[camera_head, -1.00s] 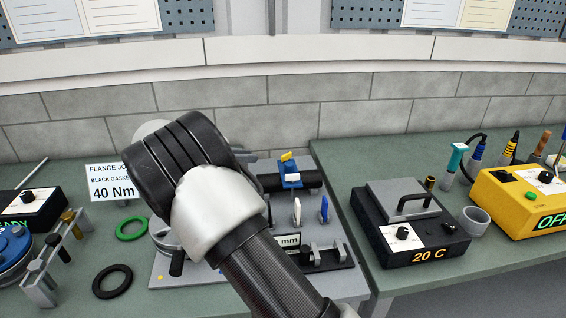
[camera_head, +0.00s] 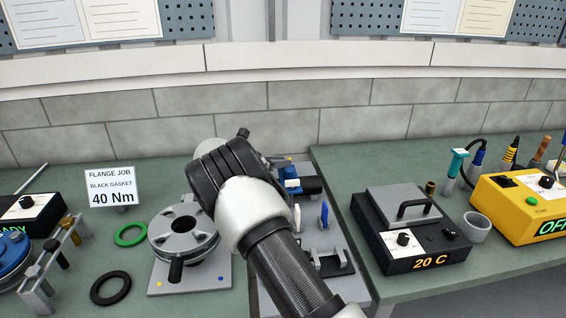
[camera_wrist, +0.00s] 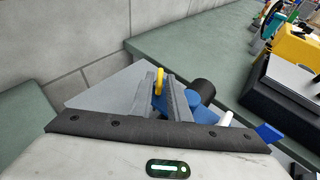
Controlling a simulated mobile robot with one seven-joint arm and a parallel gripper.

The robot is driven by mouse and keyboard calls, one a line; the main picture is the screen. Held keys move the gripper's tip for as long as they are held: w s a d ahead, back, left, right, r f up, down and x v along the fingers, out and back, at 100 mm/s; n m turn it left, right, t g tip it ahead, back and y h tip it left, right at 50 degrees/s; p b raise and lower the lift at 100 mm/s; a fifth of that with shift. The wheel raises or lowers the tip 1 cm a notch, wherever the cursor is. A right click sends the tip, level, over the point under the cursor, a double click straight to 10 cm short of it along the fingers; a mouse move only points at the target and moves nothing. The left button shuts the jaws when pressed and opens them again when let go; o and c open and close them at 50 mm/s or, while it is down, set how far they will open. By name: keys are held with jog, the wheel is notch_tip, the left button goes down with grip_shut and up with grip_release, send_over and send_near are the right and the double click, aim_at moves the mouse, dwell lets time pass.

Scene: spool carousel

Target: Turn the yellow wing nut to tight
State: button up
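The yellow wing nut (camera_wrist: 159,82) shows in the wrist view between the two fingers of my gripper (camera_wrist: 161,92). The fingers stand apart, with a visible gap around the nut, and I see no firm contact on both sides. Blue parts (camera_wrist: 194,98) of the fixture lie just to the right of and below the fingers. In the head view my wrist and arm cover most of the nut's surroundings. The blue clamp (camera_head: 290,174) shows at the right of my wrist. The fingers are hidden in that view.
A grey flange (camera_head: 184,229) with a black handle stands left of my arm. Green (camera_head: 130,234) and black (camera_head: 111,285) rings lie beside it. A black box reading 20 C (camera_head: 428,260) and a yellow box (camera_head: 520,215) stand at the right. The wall is close behind.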

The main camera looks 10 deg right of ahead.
jog(key=shift+w+d+f, duration=0.3)
jog(key=shift+w+d, duration=0.1)
jog(key=shift+d, duration=0.15)
grip_shut()
jog(key=shift+w+r, duration=0.1)
jog(key=shift+m+g+h, duration=0.3)
jog(key=shift+m+g, duration=0.1)
jog(key=shift+w+m+g+h, duration=0.2)
jog(key=shift+m+g+h, duration=0.1)
jog(key=shift+m+g, duration=0.2)
jog(key=shift+m+g+h+b, duration=0.3)
jog(key=shift+m+g+b, duration=0.1)
jog(key=shift+m+g, duration=0.1)
